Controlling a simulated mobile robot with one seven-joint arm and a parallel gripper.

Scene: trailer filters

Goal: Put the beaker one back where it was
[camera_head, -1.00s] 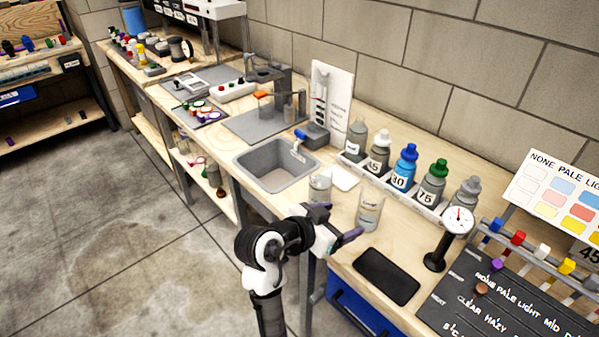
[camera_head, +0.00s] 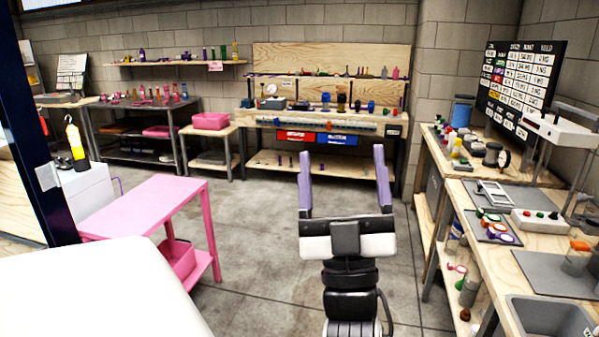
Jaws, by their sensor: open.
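My gripper (camera_head: 342,170) is in the lower middle of the head view, pointing away from me. Its two purple fingers are wide apart with nothing between them. It is over the open concrete floor, clear of any table. No beaker that I can identify is in view. The grey sink (camera_head: 540,316) is cut off at the lower right.
A pink table (camera_head: 147,203) stands at left, behind a large white surface (camera_head: 95,295) in the near left. A workbench (camera_head: 320,119) with small parts lines the back wall. Shelves hold items at the far left. The concrete floor (camera_head: 262,230) between is free.

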